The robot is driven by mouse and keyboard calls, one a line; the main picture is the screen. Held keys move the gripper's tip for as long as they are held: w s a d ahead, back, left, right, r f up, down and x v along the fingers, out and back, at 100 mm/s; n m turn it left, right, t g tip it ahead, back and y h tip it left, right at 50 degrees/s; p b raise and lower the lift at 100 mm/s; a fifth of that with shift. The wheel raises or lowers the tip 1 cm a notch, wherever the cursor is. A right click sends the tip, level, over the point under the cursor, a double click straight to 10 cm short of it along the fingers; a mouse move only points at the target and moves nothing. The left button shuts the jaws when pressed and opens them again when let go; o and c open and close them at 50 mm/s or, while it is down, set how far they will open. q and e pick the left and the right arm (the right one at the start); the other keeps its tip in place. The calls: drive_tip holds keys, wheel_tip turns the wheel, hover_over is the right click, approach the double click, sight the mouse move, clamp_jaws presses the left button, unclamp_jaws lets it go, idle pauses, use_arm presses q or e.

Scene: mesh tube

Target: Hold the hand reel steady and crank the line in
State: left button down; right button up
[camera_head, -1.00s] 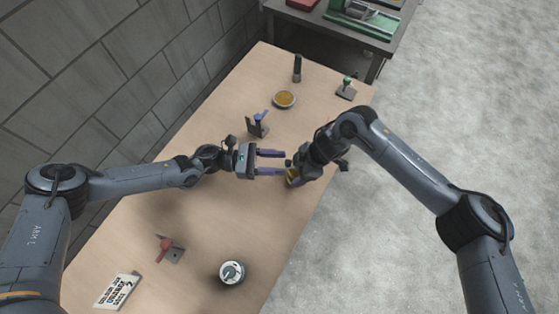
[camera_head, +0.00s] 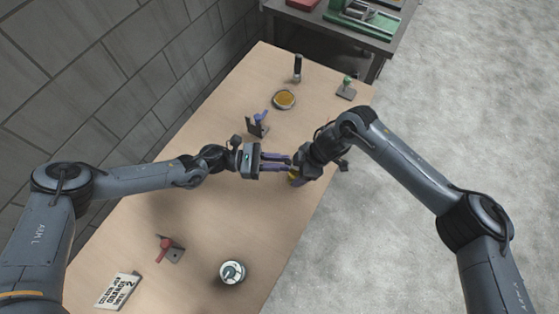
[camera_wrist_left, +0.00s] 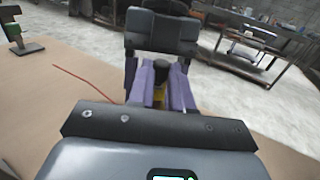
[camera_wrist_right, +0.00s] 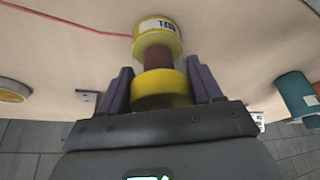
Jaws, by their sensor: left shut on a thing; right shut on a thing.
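The yellow hand reel (camera_head: 294,177) is at the table's right edge, mostly hidden by my right arm. The right wrist view shows its two yellow flanges and brown core (camera_wrist_right: 157,57). My right gripper (camera_wrist_right: 162,80) is shut on the reel, fingers on either side of the nearer flange. My left gripper (camera_head: 288,163) reaches in from the left, its fingers closed around a dark crank knob (camera_wrist_left: 181,74) at the reel. A thin red line (camera_wrist_left: 84,80) runs over the tabletop; it also shows in the right wrist view (camera_wrist_right: 62,21).
On the wooden table (camera_head: 215,205) stand a blue-levered bracket (camera_head: 257,127), a shallow dish (camera_head: 284,99), a dark cylinder (camera_head: 297,67), a green-topped stand (camera_head: 346,88), a red-handled fixture (camera_head: 166,248), a round tin (camera_head: 232,272) and a printed card (camera_head: 118,291). The table's middle is clear.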

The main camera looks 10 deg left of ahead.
use_arm(q)
drive_tip(key=shift+w+g, duration=0.15)
drive_tip(key=shift+g, duration=0.15)
drive_tip(key=shift+w+d+m+g+y, duration=0.1)
drive_tip(key=shift+w+m+g+y, duration=0.25)
drive_tip(key=shift+m+g, duration=0.85)
drive_tip(key=shift+w+d+m+g+y, duration=0.2)
drive_tip(key=shift+w+m+g, duration=0.45)
drive_tip(key=shift+g, duration=0.95)
drive_tip(key=shift+w+d+m+g+y, duration=0.1)
drive_tip(key=shift+w+m+g+y, duration=0.2)
drive_tip(key=shift+m+g, duration=0.95)
drive_tip(key=shift+a+g, duration=0.1)
drive_tip(key=shift+g, duration=0.25)
drive_tip(key=c, duration=1)
unclamp_jaws()
drive_tip(key=shift+r, duration=0.15)
wheel_tip(320, 180, up, 10)
drive_tip(key=shift+f, duration=0.15)
